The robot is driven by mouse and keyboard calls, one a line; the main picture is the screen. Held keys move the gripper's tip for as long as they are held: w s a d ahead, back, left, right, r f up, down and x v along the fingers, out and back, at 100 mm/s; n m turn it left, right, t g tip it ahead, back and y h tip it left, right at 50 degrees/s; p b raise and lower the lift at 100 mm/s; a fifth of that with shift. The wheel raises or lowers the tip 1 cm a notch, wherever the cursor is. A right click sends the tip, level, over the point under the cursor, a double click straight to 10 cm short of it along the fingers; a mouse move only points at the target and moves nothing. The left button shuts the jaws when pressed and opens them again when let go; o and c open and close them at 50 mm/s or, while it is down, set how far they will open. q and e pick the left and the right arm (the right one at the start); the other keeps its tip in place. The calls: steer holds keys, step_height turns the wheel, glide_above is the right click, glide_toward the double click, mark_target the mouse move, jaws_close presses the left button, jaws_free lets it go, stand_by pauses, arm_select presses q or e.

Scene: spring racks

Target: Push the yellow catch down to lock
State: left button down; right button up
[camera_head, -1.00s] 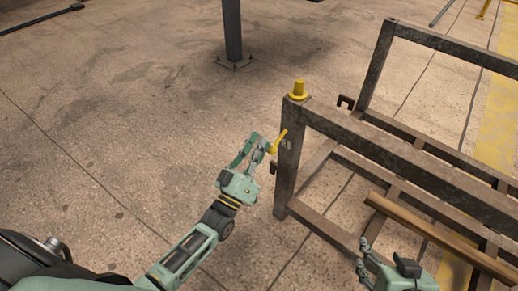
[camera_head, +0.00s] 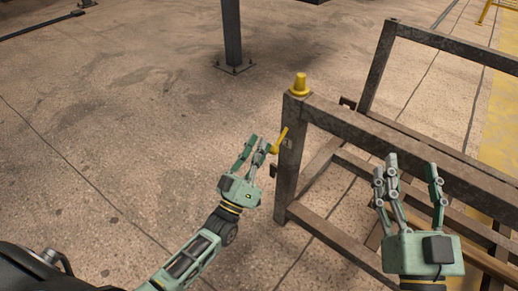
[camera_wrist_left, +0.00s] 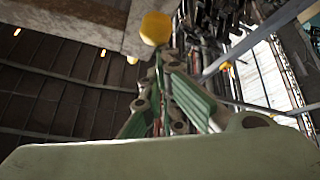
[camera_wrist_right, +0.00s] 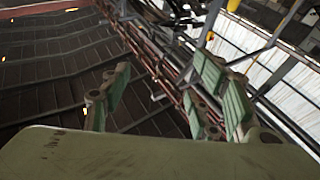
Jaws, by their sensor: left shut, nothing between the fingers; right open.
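The yellow catch (camera_head: 281,139) is a short lever on the corner post of the metal rack (camera_head: 291,150), slanting up from its pivot. In the left wrist view a round yellow end (camera_wrist_left: 155,28), likely the catch, shows just beyond the fingers. My left gripper (camera_head: 257,143) is shut and empty, just left of the catch with its fingertips up; I cannot tell whether it touches. My right gripper (camera_head: 411,172) is open and empty, in front of the rack's top rail, fingers spread upward. It also shows in the right wrist view (camera_wrist_right: 165,85).
A yellow knob (camera_head: 300,85) stands on top of the corner post. A dark hook (camera_head: 347,103) sticks out near the far side of the rack. A dark column (camera_head: 232,35) stands behind. The floor left of the rack is clear.

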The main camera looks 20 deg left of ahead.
arm_select(q)
steer(key=shift+w+f, duration=0.1)
steer(key=shift+f, duration=0.25)
arm_select(e)
steer(key=shift+s+r+t+y, duration=0.25)
steer(key=shift+r+t, duration=0.1)
steer(key=shift+r, duration=0.25)
steer(key=shift+s+r+t+y, duration=0.15)
steer(key=shift+s+r+t, duration=0.15)
steer(key=shift+r, duration=0.3)
steer(key=shift+w, duration=0.1)
